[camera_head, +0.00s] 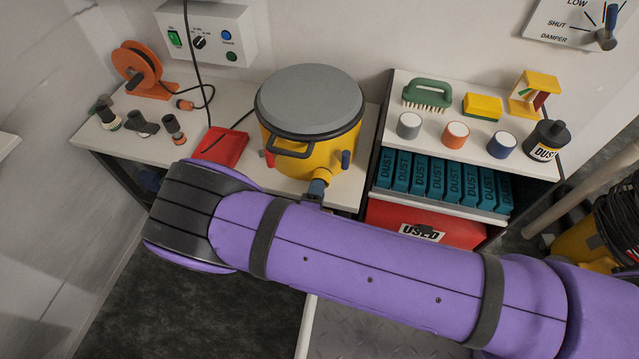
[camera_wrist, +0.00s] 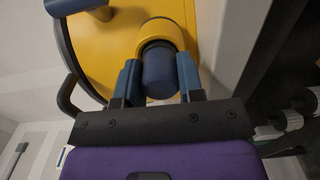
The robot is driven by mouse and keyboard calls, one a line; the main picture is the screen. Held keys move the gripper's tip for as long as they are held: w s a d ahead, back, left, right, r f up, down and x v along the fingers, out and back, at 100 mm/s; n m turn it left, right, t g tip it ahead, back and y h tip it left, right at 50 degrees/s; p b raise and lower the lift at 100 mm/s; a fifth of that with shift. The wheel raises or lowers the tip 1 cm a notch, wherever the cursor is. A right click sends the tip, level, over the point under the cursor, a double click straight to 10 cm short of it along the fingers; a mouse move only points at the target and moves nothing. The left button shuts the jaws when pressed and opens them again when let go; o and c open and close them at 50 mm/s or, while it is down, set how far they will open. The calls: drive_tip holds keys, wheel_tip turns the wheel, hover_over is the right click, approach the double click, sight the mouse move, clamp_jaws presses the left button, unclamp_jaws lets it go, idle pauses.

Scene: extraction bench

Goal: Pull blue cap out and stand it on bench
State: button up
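The blue cap (camera_wrist: 159,75) sits in the yellow round port (camera_wrist: 158,30) of the drum, its dark end facing the wrist camera. My gripper (camera_wrist: 160,78) has one blue finger on each side of the cap. Both fingers look flush against it, with no clear gap. In the head view the yellow drum (camera_head: 345,140) with a grey lid stands on the bench (camera_head: 240,97). Its port (camera_head: 324,176) points down toward the bench's front edge, and my gripper (camera_head: 316,189) is there, mostly hidden behind my purple arm. The cap cannot be clearly told from the fingers there.
A red flat box (camera_head: 221,146), several dark nozzles (camera_head: 142,124) and an orange reel (camera_head: 140,70) lie left of the drum. A black cable crosses the bench. Some bench is bare in front of the reel.

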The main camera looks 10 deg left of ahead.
drive_tip(key=shift+s+a, duration=0.15)
drive_tip(key=shift+s, duration=1.5)
drive_tip(key=shift+s+a, duration=0.15)
drive_tip(key=shift+s, duration=1.5)
drive_tip(key=shift+c, duration=0.2)
